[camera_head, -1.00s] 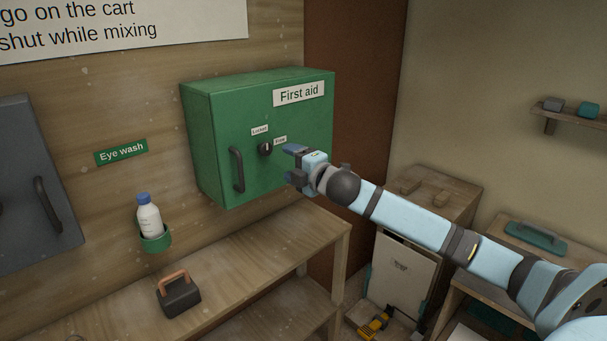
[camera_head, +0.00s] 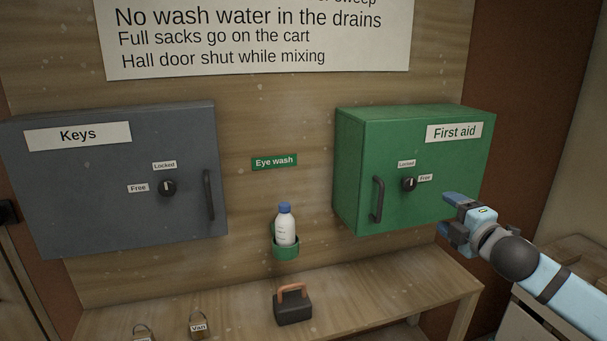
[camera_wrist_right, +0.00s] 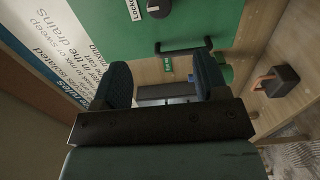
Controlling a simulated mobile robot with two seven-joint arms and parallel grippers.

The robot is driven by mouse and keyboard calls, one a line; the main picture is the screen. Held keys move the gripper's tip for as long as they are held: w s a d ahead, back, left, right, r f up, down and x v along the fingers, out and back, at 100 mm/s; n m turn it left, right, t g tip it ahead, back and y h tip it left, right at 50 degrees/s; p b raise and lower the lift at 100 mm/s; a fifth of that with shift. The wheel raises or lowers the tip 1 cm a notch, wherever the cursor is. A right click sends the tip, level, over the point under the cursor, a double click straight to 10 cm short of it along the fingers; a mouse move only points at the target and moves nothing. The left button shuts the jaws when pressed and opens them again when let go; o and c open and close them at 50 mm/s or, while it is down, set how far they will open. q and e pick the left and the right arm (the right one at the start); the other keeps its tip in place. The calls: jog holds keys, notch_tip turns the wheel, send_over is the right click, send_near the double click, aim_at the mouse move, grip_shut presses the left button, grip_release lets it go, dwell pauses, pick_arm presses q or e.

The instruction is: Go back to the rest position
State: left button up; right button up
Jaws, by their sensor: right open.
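My right gripper (camera_head: 451,218) is open and empty, just in front of the lower right part of the green First aid cabinet (camera_head: 352,170). The cabinet is closed. Its knob (camera_head: 409,184) sits between the Locked and Free labels, and its dark handle (camera_head: 377,199) is at the left of the door. In the right wrist view my two fingers (camera_wrist_right: 163,88) stand apart with nothing between them, and the green door (camera_wrist_right: 190,30) lies beyond. My left gripper is not in view.
A grey Keys cabinet (camera_head: 100,190) hangs at left. An eye wash bottle (camera_head: 285,226) stands in a green holder (camera_head: 285,252). A wooden bench (camera_head: 375,298) below carries a dark block with an orange handle (camera_head: 294,308) and padlocks (camera_head: 198,325).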

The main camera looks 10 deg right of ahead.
jog(key=s+a+f+m+g+p, duration=0.1)
jog(key=s+a+f+m, duration=0.15)
jog(key=f, duration=0.45)
jog(key=s+a+f+m+g+y, duration=0.1)
jog(key=s+a+f+m, duration=0.15)
jog(key=f, duration=0.45)
jog(key=s+a+f+m+g+p, duration=0.1)
jog(key=s+a+f, duration=0.1)
jog(key=a+f, duration=0.3)
jog(key=s+a+f+m+g+p, duration=0.1)
jog(key=s+a+f+m+g, duration=0.1)
jog(key=s+a+f+m, duration=0.3)
jog(key=s+a+f+m+g+p, duration=0.1)
jog(key=s+a+f+m+g, duration=0.1)
jog(key=s+a+f+m, duration=0.3)
jog(key=s+a+f, duration=0.4)
jog(key=s+f, duration=0.4)
jog(key=s, duration=0.3)
jog(key=shift+s+a+y+p, duration=0.2)
jog(key=shift+s+y+p, duration=0.05)
jog(key=shift+y+p, duration=0.1)
